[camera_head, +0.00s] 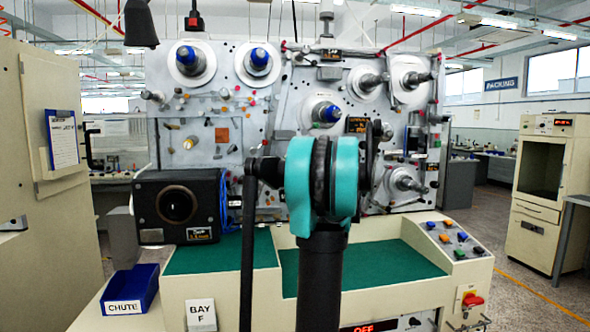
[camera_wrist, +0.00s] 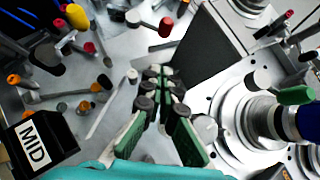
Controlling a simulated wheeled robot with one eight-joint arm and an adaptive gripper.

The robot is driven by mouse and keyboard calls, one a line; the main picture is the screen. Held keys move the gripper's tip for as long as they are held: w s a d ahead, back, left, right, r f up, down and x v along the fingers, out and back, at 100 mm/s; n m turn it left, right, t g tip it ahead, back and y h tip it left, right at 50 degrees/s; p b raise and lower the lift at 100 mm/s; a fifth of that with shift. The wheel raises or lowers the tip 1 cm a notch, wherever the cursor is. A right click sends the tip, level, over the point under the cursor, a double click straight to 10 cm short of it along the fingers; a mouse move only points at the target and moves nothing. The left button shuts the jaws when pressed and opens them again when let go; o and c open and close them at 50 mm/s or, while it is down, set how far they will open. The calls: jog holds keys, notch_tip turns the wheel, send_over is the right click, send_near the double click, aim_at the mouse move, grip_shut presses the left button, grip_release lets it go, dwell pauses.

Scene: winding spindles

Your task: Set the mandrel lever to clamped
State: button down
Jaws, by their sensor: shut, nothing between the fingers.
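The winding machine's panel (camera_head: 225,120) fills the middle of the head view and carries spindles, rollers and small knobs. My gripper (camera_wrist: 160,76) shows in the wrist view with its green-backed fingers meeting at the tips, shut and empty, in front of the panel. In the head view my teal arm hides the gripper and part of the panel. A green handle (camera_wrist: 295,95) sits beside a large flanged spindle (camera_wrist: 262,120) to the right of my fingers. A red-tipped knob (camera_wrist: 166,27) is above them. I cannot tell which part is the mandrel lever.
A grey box-like block (camera_wrist: 212,42) stands close beyond my fingers. A black block marked MID (camera_wrist: 42,143) is at lower left. The green deck (camera_head: 385,262) is clear. A blue CHUTE bin (camera_head: 130,288) and a button console (camera_head: 455,240) flank it.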

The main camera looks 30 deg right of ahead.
aim_at(260, 146)
jog(key=w+a+r, duration=0.3)
jog(key=a+r, duration=0.1)
jog(key=shift+w, duration=0.35)
jog(key=shift+r, duration=0.1)
